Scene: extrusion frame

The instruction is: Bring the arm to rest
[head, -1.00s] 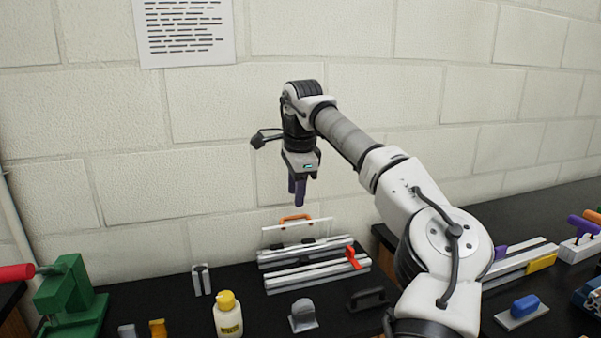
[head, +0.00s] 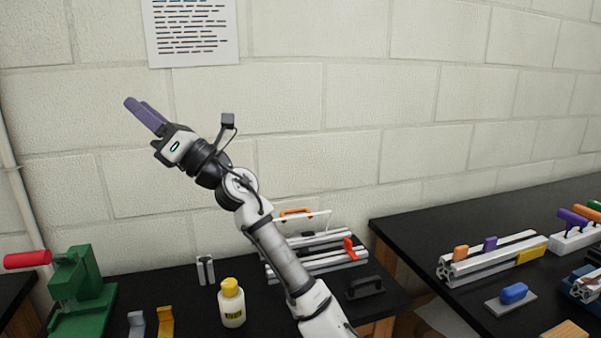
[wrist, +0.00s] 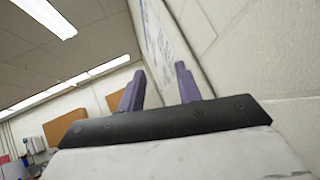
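My gripper (head: 146,115) is raised in front of the block wall in the head view, pointing up and to the left. It is well above the black table. In the wrist view its two purple fingers (wrist: 160,88) stand apart with a clear gap and nothing between them. The gripper is open and empty. My white and grey arm reaches up from the bottom of the head view, in front of part of the table.
Below are a green press (head: 78,295) with a red handle, a yellow-capped bottle (head: 231,305), aluminium extrusions (head: 325,262) with a red lever, and a black handle (head: 365,287). A second table (head: 430,232) stands right. A paper sheet (head: 192,32) hangs on the wall.

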